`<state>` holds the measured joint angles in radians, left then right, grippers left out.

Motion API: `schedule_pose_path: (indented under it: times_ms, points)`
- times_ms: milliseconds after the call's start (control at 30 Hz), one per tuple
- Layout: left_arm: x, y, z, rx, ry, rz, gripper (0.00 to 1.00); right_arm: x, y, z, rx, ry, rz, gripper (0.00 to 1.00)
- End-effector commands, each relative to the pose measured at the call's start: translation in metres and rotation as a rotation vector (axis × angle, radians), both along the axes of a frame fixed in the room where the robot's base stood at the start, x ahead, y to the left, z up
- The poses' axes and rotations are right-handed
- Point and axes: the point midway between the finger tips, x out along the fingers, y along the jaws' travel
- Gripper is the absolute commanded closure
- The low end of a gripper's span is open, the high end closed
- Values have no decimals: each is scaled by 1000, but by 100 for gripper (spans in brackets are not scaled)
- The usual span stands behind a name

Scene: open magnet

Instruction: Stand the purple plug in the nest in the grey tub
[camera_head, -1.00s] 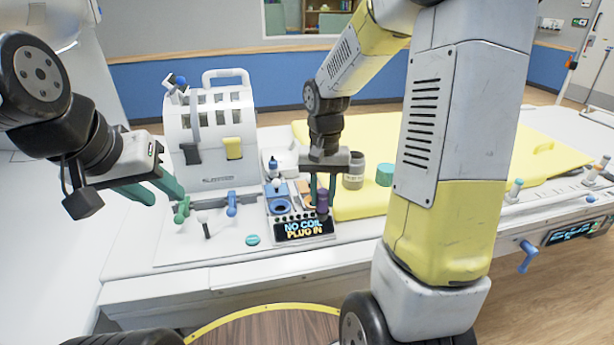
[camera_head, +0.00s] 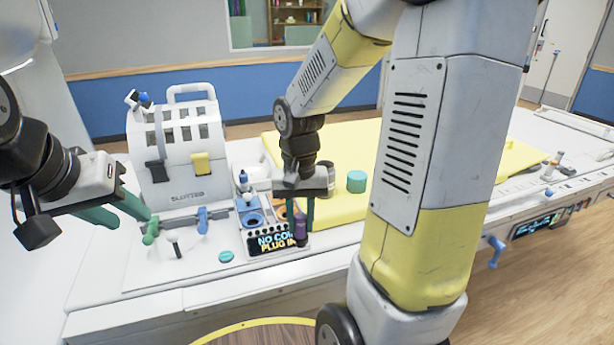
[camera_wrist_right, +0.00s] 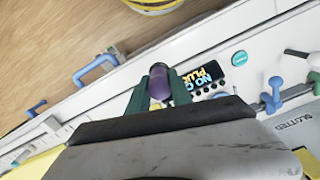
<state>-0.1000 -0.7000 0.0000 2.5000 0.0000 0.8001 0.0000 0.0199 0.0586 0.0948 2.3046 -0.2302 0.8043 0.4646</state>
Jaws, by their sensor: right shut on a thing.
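The purple plug (camera_head: 300,229) is held between the green fingers of my right gripper (camera_head: 302,218), which is shut on it. It hangs by the right end of the display panel; whether it touches anything below cannot be told. In the right wrist view the plug (camera_wrist_right: 160,82) sits between the two fingertips (camera_wrist_right: 160,92). A grey round tub (camera_head: 325,175) stands behind my right wrist, partly hidden; its inside and any nest are not visible. My left gripper (camera_head: 132,219) is open and empty at the left, near the green-handled lever.
A dark display (camera_head: 270,243) reads "NO COIL PLUG IN". A teal cylinder (camera_head: 356,182) stands on the yellow pad (camera_head: 345,208). A teal disc (camera_head: 226,256) lies on the white tabletop.

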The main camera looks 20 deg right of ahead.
Motion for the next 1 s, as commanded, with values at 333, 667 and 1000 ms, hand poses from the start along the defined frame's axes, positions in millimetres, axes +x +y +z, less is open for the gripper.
schedule_pose_path:
  times_ms: [333,667,1000]
  points:
    - [0,0,0,0,0,0,64,1,0,30,0,-4,-1,100]
    - [0,0,0,0,0,0,64,1,0,62,0,-3,0,100]
    - [0,0,0,0,0,0,64,1,0,97,0,-4,0,100]
